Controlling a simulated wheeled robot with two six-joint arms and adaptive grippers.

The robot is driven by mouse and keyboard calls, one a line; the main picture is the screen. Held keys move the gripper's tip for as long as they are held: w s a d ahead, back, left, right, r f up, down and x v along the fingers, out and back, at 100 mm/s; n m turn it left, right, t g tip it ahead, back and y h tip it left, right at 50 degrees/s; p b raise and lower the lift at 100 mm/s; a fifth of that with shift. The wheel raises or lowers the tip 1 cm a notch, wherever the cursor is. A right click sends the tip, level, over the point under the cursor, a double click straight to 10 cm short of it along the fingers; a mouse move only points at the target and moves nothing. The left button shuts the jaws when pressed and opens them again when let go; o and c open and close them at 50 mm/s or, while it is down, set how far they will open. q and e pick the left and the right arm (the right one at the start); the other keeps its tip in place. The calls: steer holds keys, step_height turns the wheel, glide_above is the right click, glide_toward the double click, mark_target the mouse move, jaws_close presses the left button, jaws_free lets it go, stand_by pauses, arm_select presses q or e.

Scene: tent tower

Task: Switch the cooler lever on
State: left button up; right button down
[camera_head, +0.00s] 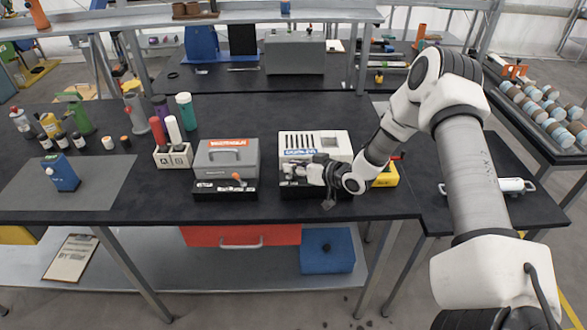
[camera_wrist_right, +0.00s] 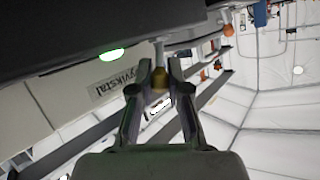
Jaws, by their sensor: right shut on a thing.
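A white vented box (camera_head: 335,145) with a blue label, which looks like the cooler, stands on the black table in the head view. A dark lever base (camera_head: 288,190) sits at its front. My right gripper (camera_head: 303,171) reaches in from the right, low in front of the box. In the right wrist view my right gripper (camera_wrist_right: 160,72) is shut on a lever knob (camera_wrist_right: 158,80), dull yellow-brown, with a pale stem. A green light (camera_wrist_right: 112,54) glows beside it. The fingers partly hide the lever in the head view. My left gripper is out of view.
A grey case (camera_head: 225,158) stands to the left, with an orange-knobbed lever (camera_head: 237,177) on its front base. A yellow object (camera_head: 387,177) is right of the white box, behind my arm. Bottles and a blue device (camera_head: 62,172) stand farther left.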

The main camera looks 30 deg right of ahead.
steer(key=shift+d+f+b, duration=0.15)
steer(key=shift+f+b, duration=0.3)
steer(key=shift+b, duration=0.2)
steer(key=shift+s+r+m+t+y+b, duration=0.1)
steer(key=shift+m+t+y+b, duration=0.2)
steer(key=shift+t+b, duration=0.1)
steer(key=shift+r, duration=0.15)
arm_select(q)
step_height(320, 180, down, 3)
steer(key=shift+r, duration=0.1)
arm_select(e)
steer(key=shift+r, duration=0.1)
steer(key=c, duration=1.4)
jaws_free()
steer(key=shift+d, duration=0.1)
steer(key=v, duration=0.7)
steer(key=shift+s, duration=0.2)
